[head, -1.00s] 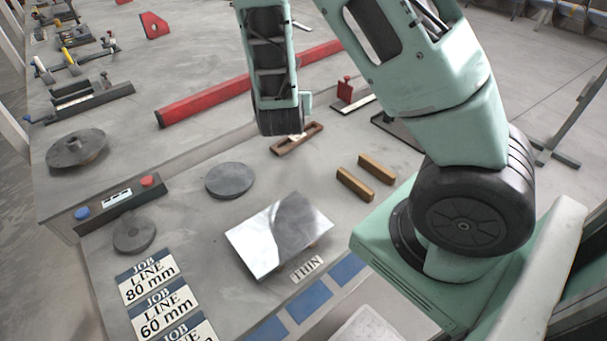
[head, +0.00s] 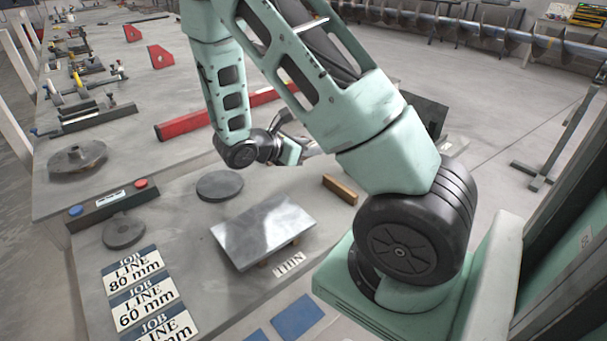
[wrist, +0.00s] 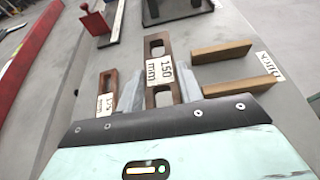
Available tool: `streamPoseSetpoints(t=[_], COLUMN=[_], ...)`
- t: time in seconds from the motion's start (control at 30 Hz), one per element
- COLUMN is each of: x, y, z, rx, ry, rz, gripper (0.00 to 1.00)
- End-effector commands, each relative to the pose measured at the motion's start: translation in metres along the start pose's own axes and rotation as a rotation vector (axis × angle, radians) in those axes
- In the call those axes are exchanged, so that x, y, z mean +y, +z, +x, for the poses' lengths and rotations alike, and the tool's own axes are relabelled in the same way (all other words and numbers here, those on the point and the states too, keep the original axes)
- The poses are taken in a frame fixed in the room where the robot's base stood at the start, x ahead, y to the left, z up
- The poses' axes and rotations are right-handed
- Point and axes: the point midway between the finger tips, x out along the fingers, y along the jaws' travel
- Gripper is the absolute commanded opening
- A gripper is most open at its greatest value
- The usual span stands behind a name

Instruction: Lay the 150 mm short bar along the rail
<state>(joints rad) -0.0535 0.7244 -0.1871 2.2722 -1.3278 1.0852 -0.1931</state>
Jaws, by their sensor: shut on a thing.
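The 150 mm short bar (wrist: 157,48) is brown and slotted, with a white "150 mm" label, in the wrist view. My gripper (wrist: 158,88) has its two grey fingers on either side of this bar and is shut on it. The bar's near end is hidden behind the gripper body. Another slotted brown bar (wrist: 107,80) with a partly unreadable label lies just left of my left finger. A long red rail (head: 180,128) crosses the bench behind my arm in the head view; it also shows at far left in the wrist view (wrist: 28,65). In the head view my arm hides the held bar.
Two wooden blocks (wrist: 222,52) (wrist: 242,86) lie right of the held bar. A red-handled tool (wrist: 95,22) stands beyond. A shiny plate (head: 264,232) on blocks and a dark disc (head: 220,185) sit on the near bench. Bare bench lies before the red rail.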

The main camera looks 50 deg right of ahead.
Motion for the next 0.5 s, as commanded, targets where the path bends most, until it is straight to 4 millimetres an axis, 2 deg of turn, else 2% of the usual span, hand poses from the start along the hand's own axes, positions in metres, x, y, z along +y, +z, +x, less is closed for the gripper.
streamPoseSetpoints(t=[0.1,0.27,0.5], x=[0.000,0.000,0.000], y=[-0.016,-0.028,-0.057], z=[0.007,0.012,0.024], rx=[-0.002,-0.002,-0.002], ry=[0.000,0.001,0.001], rz=[-0.001,-0.001,-0.001], gripper=[0.00,0.00,0.00])
